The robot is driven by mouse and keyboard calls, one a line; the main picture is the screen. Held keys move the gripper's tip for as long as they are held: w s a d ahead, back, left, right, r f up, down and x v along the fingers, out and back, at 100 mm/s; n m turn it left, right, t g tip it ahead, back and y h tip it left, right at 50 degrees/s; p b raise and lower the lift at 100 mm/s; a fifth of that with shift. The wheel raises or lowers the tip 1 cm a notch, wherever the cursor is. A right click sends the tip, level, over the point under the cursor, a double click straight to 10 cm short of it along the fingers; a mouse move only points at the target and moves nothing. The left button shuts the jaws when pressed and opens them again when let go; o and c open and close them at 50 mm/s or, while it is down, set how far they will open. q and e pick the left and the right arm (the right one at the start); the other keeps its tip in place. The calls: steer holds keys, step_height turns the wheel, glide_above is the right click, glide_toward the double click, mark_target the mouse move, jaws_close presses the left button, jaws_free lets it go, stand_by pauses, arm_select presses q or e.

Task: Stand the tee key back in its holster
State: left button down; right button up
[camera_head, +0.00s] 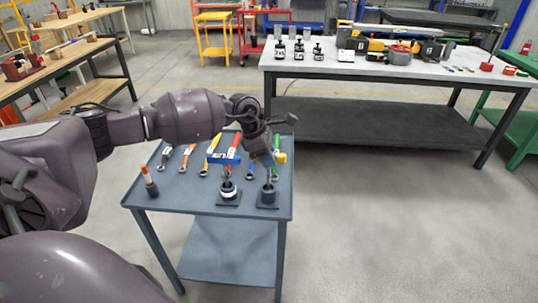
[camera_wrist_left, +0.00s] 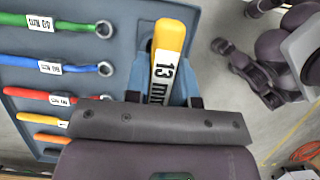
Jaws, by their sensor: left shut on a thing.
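My left gripper (camera_head: 264,158) is over the right part of the cart top, shut on a yellow tee key. In the left wrist view the key's yellow handle (camera_wrist_left: 170,50), marked 13 mm, lies between my two fingers (camera_wrist_left: 163,88). Directly below is a dark upright cylinder on a square base (camera_head: 268,197), apparently the holster. A thin grey shaft shows above it; I cannot tell whether it is inside or only above. My right gripper is out of view.
Several labelled coloured wrenches lie across the back of the blue-grey cart (camera_head: 185,208). An orange-topped upright tool (camera_head: 148,180) stands near its left edge. A grey workbench (camera_head: 400,80) with tools is behind. The floor right of the cart is clear.

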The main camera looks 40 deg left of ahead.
arm_select(q)
steer(key=shift+f, duration=0.65)
steer(key=c, duration=0.9)
jaws_free()
